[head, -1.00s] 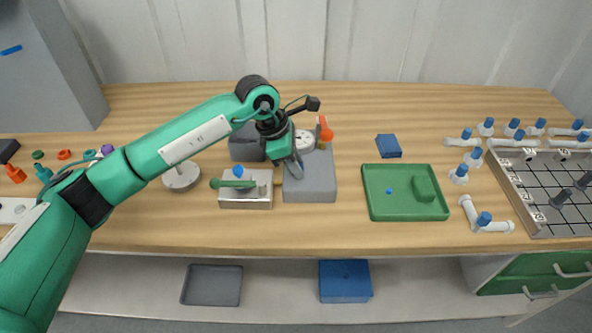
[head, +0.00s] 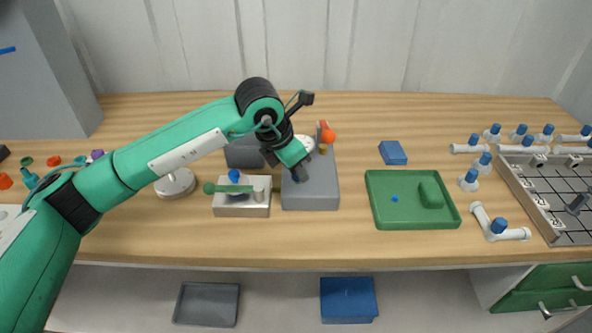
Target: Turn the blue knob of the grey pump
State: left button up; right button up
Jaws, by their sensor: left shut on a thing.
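The grey pump (head: 312,197) is a grey block near the middle of the table, with a round white gauge and an orange-red ball at its back. My left gripper (head: 299,174) reaches down from the upper left onto the pump's top. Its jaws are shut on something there. I take this to be the blue knob, which is hidden behind the gripper. My right gripper is not in view.
A metal block (head: 238,210) with a green lever and a blue cap stands just left of the pump. A green tray (head: 375,215) lies to the right, with a blue box (head: 393,153) behind it. White pipe pieces and a rack fill the far right.

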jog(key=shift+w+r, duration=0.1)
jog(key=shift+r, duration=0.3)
pick_arm(q)
jog(key=o, duration=1)
jog(key=shift+r, duration=0.15)
